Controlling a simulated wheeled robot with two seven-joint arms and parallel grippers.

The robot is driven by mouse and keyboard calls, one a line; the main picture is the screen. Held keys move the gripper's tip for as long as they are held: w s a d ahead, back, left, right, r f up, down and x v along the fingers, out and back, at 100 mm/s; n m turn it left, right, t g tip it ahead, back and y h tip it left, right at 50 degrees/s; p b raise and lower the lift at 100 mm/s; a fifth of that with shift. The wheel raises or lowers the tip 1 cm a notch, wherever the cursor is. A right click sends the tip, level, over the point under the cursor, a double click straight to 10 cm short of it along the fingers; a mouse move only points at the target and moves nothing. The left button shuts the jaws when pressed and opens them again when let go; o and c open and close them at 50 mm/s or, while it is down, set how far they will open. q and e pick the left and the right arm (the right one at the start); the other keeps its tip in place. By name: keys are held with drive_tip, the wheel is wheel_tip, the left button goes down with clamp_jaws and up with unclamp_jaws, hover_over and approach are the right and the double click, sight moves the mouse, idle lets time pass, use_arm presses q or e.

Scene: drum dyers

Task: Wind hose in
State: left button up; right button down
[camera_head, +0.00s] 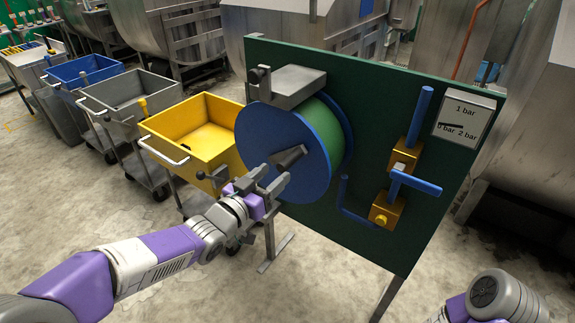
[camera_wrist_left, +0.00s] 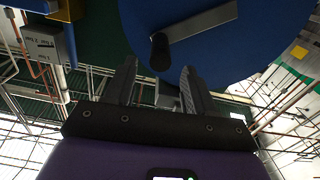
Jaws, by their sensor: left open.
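A hose reel with a blue disc (camera_head: 262,135) and green hose (camera_head: 336,125) wound behind it is mounted on a dark green panel (camera_head: 385,100). A grey crank arm (camera_head: 289,155) sits on the disc's face; the left wrist view shows the arm (camera_wrist_left: 205,22) with a dark knob (camera_wrist_left: 160,52) at its end. My left gripper (camera_head: 275,175) is open in front of the lower disc. In the left wrist view its fingers (camera_wrist_left: 158,85) point at the knob, which lies just beyond and between the tips. Contact cannot be told. My right gripper is out of view.
A yellow cart (camera_head: 160,150) stands left of the panel, with grey (camera_head: 125,90) and blue (camera_head: 85,68) carts behind. The front floor is open.

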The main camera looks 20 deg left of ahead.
sight(287, 163)
use_arm(q)
drive_tip(key=b+x, duration=0.1)
drive_tip(key=x, duration=0.6)
drive_tip(key=shift+f, duration=0.15)
clamp_jaws()
